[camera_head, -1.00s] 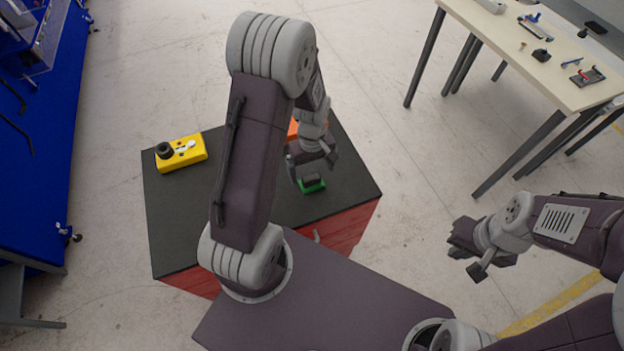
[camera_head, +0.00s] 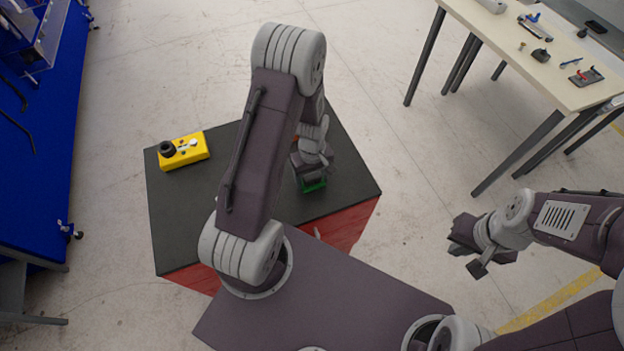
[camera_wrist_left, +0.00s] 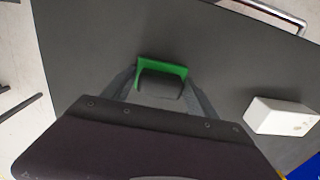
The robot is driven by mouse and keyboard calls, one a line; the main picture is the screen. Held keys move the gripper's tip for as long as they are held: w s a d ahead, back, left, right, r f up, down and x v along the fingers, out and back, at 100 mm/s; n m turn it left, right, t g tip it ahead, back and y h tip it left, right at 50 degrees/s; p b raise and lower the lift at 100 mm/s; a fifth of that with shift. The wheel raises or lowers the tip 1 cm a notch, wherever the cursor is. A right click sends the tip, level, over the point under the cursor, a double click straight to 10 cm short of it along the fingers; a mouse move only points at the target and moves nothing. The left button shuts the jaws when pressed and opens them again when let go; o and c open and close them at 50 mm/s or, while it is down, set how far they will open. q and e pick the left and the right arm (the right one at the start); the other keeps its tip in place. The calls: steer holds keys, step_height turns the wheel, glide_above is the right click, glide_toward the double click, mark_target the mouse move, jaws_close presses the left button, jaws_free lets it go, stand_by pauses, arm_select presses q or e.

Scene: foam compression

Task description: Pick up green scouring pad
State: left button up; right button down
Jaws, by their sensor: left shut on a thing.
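The green scouring pad (camera_head: 316,187) is on the black tabletop, with a dark grey block on it. In the left wrist view the green pad (camera_wrist_left: 162,66) shows as a green rim beyond the grey block (camera_wrist_left: 160,86). My left gripper (camera_head: 311,177) is down at the pad, with one finger on each side. In the wrist view the left gripper (camera_wrist_left: 160,97) is shut on the pad with its block; the exact contact is partly hidden. My right gripper (camera_head: 467,254) is open and empty over the floor at the right.
The black-topped red cabinet (camera_head: 185,225) has bare room at left. A yellow box with a black knob (camera_head: 183,151) sits at its back left. A white box (camera_wrist_left: 280,117) lies right of the gripper in the wrist view. A beige table (camera_head: 540,75) stands at the far right.

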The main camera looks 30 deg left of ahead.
mark_target(315, 176)
arm_select(q)
steer(key=shift+w, duration=0.15)
steer(key=shift+r, duration=0.15)
steer(key=r, duration=0.2)
steer(key=d+r+b, duration=0.1)
steer(key=r, duration=0.1)
steer(key=s+d+r+b, duration=0.1)
steer(key=d+r, duration=0.5)
steer(key=d, duration=0.4)
steer(key=shift+s+d+r, duration=0.3)
steer(key=shift+r, duration=0.05)
steer(key=o, duration=0.9)
steer(key=c, duration=0.6)
steer(key=shift+m, duration=0.3)
